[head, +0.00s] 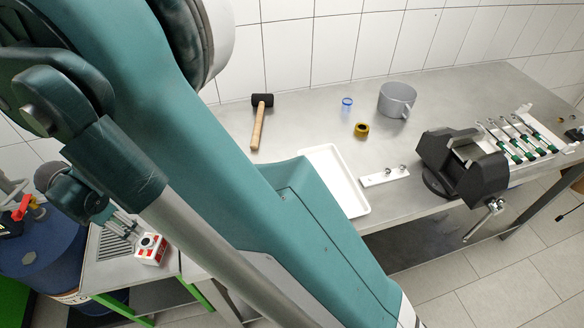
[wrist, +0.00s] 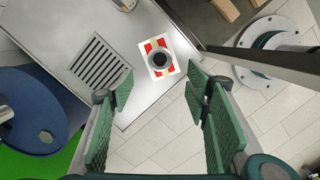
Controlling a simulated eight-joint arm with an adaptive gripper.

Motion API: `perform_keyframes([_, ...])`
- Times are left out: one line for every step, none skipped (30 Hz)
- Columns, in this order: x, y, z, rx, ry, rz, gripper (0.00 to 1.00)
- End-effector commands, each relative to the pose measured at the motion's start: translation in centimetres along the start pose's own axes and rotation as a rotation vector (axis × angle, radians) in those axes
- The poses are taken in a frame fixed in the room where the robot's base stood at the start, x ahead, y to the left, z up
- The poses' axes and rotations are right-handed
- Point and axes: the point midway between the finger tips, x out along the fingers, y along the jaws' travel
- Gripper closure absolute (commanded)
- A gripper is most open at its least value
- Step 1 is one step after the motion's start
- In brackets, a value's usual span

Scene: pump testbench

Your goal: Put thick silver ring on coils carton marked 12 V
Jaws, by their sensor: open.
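My gripper (wrist: 161,92) is open and empty, its green-padded fingers spread wide in the wrist view. Beyond the fingertips, apart from them, is a small red-and-white block (wrist: 160,58) with a dark round piece on its upper face. It stands on a grey metal side table, and it also shows in the head view (head: 150,250). I cannot read any 12 V marking or tell whether this block is the carton. Small silver pieces (head: 389,171) are on a white strip on the bench; I cannot tell whether one is the thick ring.
The side table (wrist: 122,28) has a slotted grate beside the block. A blue drum (wrist: 40,110) stands left of it. The steel bench holds a mallet (head: 258,122), a yellow tape roll (head: 361,130), a grey pot (head: 397,99), a white tray (head: 340,180) and a dark vise (head: 463,165).

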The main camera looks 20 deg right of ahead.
Motion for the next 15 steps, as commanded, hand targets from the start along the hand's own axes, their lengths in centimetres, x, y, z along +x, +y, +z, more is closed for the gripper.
perform_keyframes([-0.1,-0.1,0.2,0.006,0.000,0.001,0.52])
perform_keyframes([-0.3,-0.1,0.4,0.011,0.001,0.002,0.52])
perform_keyframes([-0.5,-0.2,0.7,0.020,0.002,0.004,0.52])
perform_keyframes([-0.7,-0.3,1.0,0.028,0.002,0.005,0.52])
perform_keyframes([-0.9,-0.5,1.3,0.038,0.003,0.008,0.52])
perform_keyframes([-1.2,-0.6,1.9,0.053,0.005,0.011,0.52])
perform_keyframes([-1.5,-0.8,2.3,0.067,0.006,0.014,0.52])
perform_keyframes([-1.9,-0.9,2.8,0.082,0.007,0.017,0.52])
perform_keyframes([-2.4,-1.3,3.5,0.104,0.009,0.021,0.52])
perform_keyframes([-2.7,-1.5,4.1,0.122,0.011,0.025,0.52])
perform_keyframes([-3.1,-1.8,4.8,0.143,0.013,0.028,0.52])
perform_keyframes([-3.7,-2.2,5.7,0.170,0.015,0.035,0.52])
perform_keyframes([-4.2,-2.5,6.3,0.193,0.017,0.040,0.52])
perform_keyframes([-4.7,-2.8,7.0,0.215,0.019,0.044,0.52])
perform_keyframes([-5.3,-3.3,8.0,0.247,0.022,0.050,0.52])
